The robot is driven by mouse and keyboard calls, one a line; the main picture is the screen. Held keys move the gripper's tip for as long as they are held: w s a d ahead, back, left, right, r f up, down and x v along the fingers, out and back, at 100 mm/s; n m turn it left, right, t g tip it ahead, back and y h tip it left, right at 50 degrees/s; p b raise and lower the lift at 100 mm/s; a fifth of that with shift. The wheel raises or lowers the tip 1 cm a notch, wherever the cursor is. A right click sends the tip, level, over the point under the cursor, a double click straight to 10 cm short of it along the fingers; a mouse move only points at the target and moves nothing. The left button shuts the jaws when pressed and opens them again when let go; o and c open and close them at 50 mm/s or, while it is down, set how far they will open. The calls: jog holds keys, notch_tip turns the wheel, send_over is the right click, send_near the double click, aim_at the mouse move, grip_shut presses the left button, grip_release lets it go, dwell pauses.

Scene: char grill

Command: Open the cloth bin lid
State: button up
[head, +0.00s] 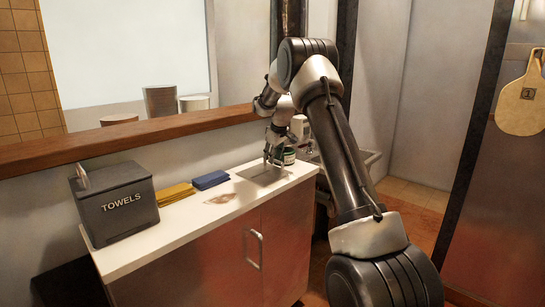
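A dark grey bin (125,218) marked "TOWELS" stands at the left end of the white counter. Its lid (108,178) lies closed over the top, with a pale upright handle (82,176) at its left side.
Folded yellow cloths (175,194) and blue cloths (211,180) lie right of the bin. A brownish stain (222,199) marks the counter (190,221). The jar (289,156) stands by my gripper. A wooden ledge (130,138) runs behind. A cabinet handle (254,248) sticks out below.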

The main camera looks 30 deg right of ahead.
jog(key=shift+w+f, duration=0.2)
jog(key=shift+f, duration=0.15)
grip_shut()
jog(key=shift+r, duration=0.1)
